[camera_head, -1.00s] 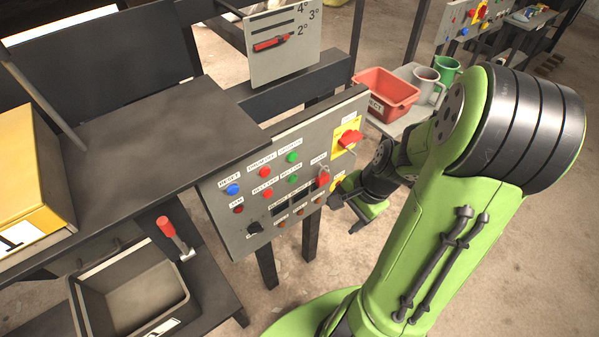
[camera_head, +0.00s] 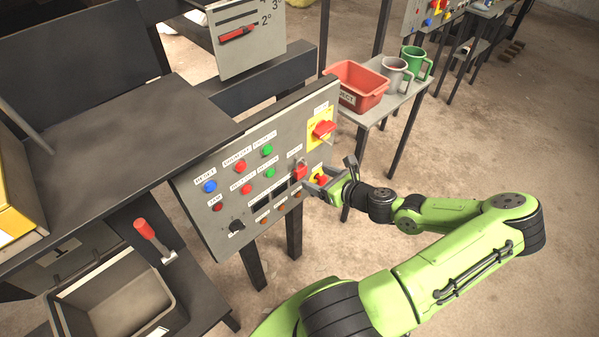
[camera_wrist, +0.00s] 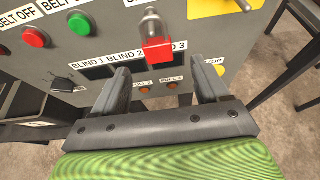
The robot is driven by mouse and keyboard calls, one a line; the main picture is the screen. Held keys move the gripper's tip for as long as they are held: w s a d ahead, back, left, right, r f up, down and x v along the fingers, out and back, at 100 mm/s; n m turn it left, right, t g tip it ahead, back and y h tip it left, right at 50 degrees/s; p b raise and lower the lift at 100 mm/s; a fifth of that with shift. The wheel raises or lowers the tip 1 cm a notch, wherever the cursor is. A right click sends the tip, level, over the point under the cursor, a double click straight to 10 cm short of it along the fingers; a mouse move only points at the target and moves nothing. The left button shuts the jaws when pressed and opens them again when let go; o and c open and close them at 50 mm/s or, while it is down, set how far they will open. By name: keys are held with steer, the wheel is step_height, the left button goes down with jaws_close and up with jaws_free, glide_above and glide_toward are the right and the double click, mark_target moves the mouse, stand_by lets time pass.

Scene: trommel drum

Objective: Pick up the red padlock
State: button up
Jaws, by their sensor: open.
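The red padlock (camera_head: 300,171) is on the face of the grey control panel (camera_head: 190,200), right of the push buttons and below the yellow-backed red switch. In the wrist view the padlock (camera_wrist: 158,50) hangs below a silver metal fitting, its red body facing me. My gripper (camera_head: 329,180) is in front of the panel's right part, close to the padlock. In the wrist view my gripper (camera_wrist: 163,80) has its two fingers spread apart with nothing between them. The padlock appears beyond the fingertips, between their lines, and apart from them.
Red, green and blue buttons fill the panel's left. A red rotary switch (camera_head: 322,130) sits above the padlock, and a second yellow-backed control (camera_head: 319,178) is close by, partly hidden by my gripper. A side table holds a red bin (camera_head: 356,88) and two mugs.

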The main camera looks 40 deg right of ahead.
mark_target(303, 170)
steer(key=b+x, duration=0.1)
steer(key=x, duration=0.5)
steer(key=shift+w+a+f, duration=0.1)
steer(key=shift+w+f, duration=0.05)
steer(key=shift+f, duration=0.05)
steer(key=shift+c, duration=0.4)
steer(key=c, duration=1.1)
steer(key=shift+r, duration=0.55)
steer(key=shift+c, duration=0.2)
steer(key=s+p, duration=0.1)
steer(key=s, duration=1.7)
steer(key=shift+d+r, duration=0.25)
steer(key=shift+r, duration=0.05)
steer(key=shift+s, duration=0.1)
steer(key=shift+r+p, duration=0.4)
steer(key=shift+p, duration=0.55)
